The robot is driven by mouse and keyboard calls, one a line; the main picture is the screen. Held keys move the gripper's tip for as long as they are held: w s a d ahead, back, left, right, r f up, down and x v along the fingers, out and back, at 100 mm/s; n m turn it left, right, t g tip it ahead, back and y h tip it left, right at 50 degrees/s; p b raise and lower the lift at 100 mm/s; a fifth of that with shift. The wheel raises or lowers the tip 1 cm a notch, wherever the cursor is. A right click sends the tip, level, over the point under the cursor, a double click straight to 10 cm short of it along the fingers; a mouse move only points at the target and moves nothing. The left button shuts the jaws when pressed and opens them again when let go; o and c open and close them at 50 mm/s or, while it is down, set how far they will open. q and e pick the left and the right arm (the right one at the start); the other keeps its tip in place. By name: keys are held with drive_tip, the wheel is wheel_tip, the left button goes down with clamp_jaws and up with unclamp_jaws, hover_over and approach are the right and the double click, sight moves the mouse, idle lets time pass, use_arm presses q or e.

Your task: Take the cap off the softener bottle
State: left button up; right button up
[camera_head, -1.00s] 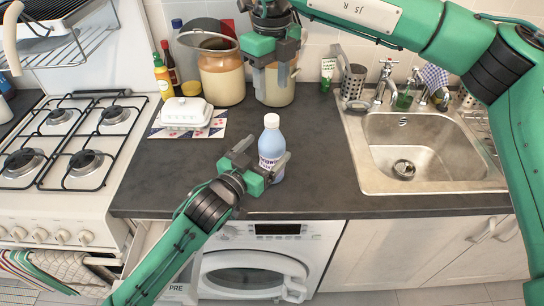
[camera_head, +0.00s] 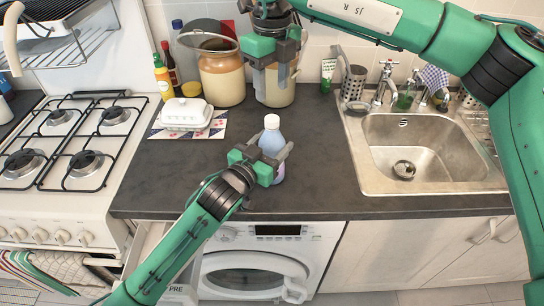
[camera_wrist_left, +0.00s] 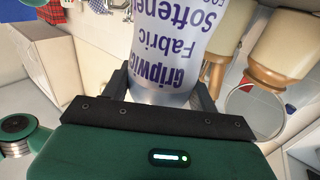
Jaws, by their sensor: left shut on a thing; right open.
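The softener bottle (camera_head: 271,140) stands upright on the dark counter, pale blue with a white cap (camera_head: 271,121) on top. My left gripper (camera_head: 270,160) is shut around the bottle's body below the cap. In the left wrist view the bottle (camera_wrist_left: 178,45) sits between the fingers, its "Fabric Softener" print upside down, and its cap is out of frame. My right gripper (camera_head: 272,80) is open and empty, fingers pointing down, behind and above the bottle, in front of the stoneware jars.
Stoneware jars (camera_head: 222,78) stand along the back wall. A white butter dish (camera_head: 186,112) rests on a patterned mat at left, beside the gas hob (camera_head: 70,140). The steel sink (camera_head: 425,135) is at right. The counter (camera_head: 320,150) between bottle and sink is clear.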

sight(272, 118)
use_arm(q)
clamp_jaws()
use_arm(e)
drive_tip(key=m, duration=0.8)
drive_tip(key=shift+m, duration=0.3)
drive_tip(key=m, duration=0.4)
drive_tip(key=shift+m, duration=0.3)
drive_tip(key=m, duration=0.4)
drive_tip(key=shift+m, duration=0.3)
drive_tip(key=shift+f, duration=4)
